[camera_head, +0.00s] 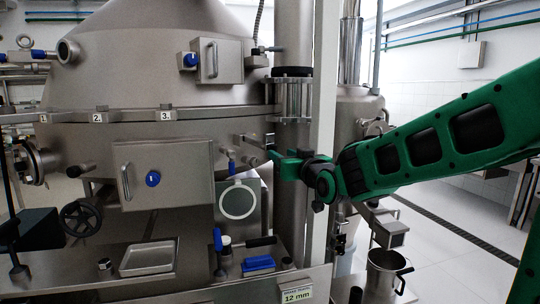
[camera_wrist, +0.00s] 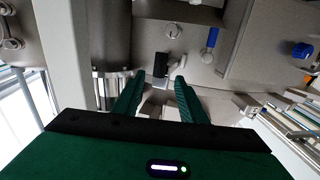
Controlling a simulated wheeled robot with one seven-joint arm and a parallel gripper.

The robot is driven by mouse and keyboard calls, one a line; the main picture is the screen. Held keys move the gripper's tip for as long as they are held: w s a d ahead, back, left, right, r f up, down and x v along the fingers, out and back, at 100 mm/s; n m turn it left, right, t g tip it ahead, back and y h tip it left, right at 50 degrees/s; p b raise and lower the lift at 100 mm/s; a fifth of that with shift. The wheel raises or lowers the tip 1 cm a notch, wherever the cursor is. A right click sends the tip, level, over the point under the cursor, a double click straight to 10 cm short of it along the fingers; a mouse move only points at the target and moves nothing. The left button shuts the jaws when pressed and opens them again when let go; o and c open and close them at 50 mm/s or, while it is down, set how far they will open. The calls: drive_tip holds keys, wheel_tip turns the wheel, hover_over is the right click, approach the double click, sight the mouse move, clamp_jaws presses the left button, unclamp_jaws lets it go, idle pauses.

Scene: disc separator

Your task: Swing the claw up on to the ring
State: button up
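The ring (camera_head: 130,116) is the steel band around the separator bowl, with small tags numbered 1, 2 and 3. A steel bracket piece (camera_head: 252,141), which may be the claw, juts out just below the ring's right end. My gripper (camera_head: 272,152) is at the right end of this piece. In the wrist view my gripper (camera_wrist: 160,88) has its two green fingers apart. A small black block (camera_wrist: 168,70) and a pale metal part (camera_wrist: 158,96) show beyond and between the fingertips. I cannot tell whether the fingers touch either one. The claw's hinge is not clear.
A vertical steel pipe (camera_head: 293,200) and a pale post (camera_head: 321,100) stand close to my gripper. A closed box door (camera_head: 165,175) with a blue knob is to the left. Below are a round-windowed plate (camera_head: 238,203), a steel tray (camera_head: 148,258) and a blue brush (camera_head: 258,263).

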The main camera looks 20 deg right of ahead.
drive_tip(key=shift+w+a, duration=0.15)
drive_tip(key=shift+w, duration=1.25)
drive_tip(key=shift+w+a, duration=0.1)
drive_tip(key=shift+w, duration=1.25)
